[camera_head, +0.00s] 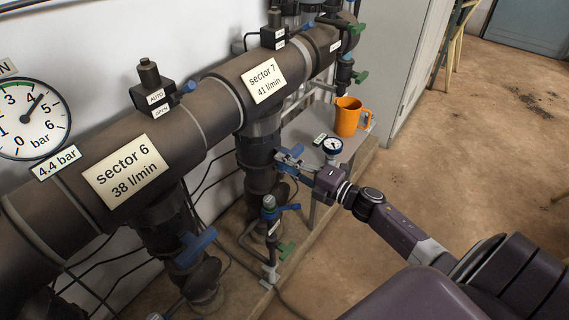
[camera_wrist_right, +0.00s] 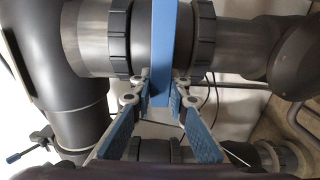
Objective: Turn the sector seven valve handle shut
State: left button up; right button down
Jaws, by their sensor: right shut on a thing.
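The sector seven valve handle is a flat blue lever (camera_head: 291,152) on the dark drop pipe below the "sector 7, 41 l/min" label (camera_head: 264,80). My right gripper (camera_head: 296,164) reaches it from the right in the head view. In the right wrist view the blue handle (camera_wrist_right: 163,45) runs up and down the picture, across the line of its pipe. The fingers of my right gripper (camera_wrist_right: 162,88) are closed on its two sides near its lower end. The fingers partly hide the handle in the head view. My left gripper is not in view.
The sector 6 pipe has a similar blue handle (camera_head: 196,247). A small stand valve (camera_head: 270,208) with a green lever is just below my gripper. Open floor lies to the right.

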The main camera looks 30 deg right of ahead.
jog(key=shift+f, duration=0.1)
dwell(0.3)
jog(key=c, duration=1.8)
grip_release()
jog(key=shift+c, duration=0.2)
jog(key=v, duration=1.2)
